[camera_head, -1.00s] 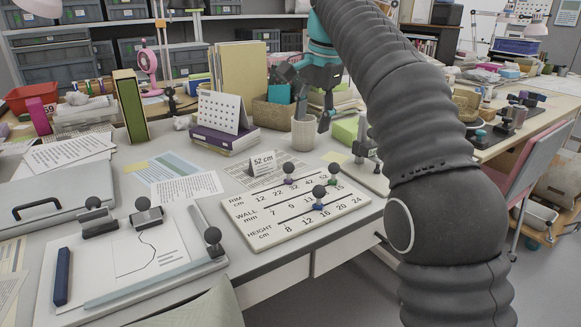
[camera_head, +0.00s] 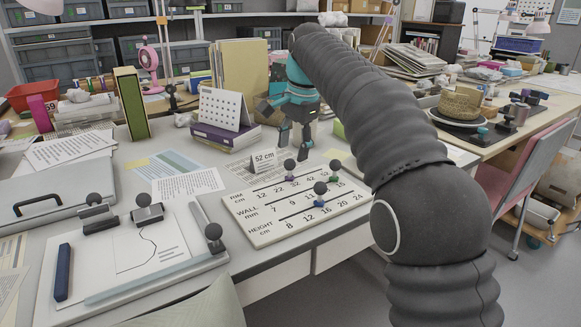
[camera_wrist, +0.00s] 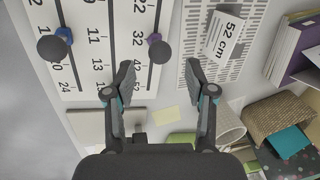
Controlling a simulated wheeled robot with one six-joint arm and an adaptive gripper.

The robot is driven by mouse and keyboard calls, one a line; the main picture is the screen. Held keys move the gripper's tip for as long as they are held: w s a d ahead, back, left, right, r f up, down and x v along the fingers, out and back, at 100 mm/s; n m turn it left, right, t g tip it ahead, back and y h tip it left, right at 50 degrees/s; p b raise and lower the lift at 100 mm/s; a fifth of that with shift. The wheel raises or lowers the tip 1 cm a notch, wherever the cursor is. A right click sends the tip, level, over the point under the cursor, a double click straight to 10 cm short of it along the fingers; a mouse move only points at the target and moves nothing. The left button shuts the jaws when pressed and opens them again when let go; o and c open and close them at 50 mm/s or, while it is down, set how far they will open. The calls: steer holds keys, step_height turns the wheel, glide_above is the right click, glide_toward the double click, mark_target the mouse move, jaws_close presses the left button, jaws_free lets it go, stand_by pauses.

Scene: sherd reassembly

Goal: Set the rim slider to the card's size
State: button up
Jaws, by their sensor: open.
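The white slider board (camera_head: 258,238) lies on the desk with RIM, WALL and HEIGHT rows. The rim slider (camera_head: 289,165) has a dark ball knob on a purple base, standing by the 32 mark; it also shows in the wrist view (camera_wrist: 160,51). The size card (camera_head: 263,162) reads 52 cm and stands behind the board; it also shows in the wrist view (camera_wrist: 223,37). My gripper (camera_head: 295,147) is open and empty just above and behind the rim knob. In the wrist view the knob appears between and beyond the fingertips (camera_wrist: 160,68), apart from them.
The green-based wall slider (camera_head: 334,167) stands near 15 and the blue-based height slider (camera_head: 320,188) near 16. Purple books with a calendar (camera_head: 224,135) lie left of my gripper. A drawing board (camera_head: 75,262) with dark-knobbed pieces lies at front left.

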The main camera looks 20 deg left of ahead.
mark_target(290, 165)
steer(key=f, duration=0.3)
steer(key=a+f+b, duration=0.1)
steer(key=f, duration=0.1)
steer(key=shift+w+f, duration=0.25)
steer(key=shift+f, duration=0.1)
jaws_close()
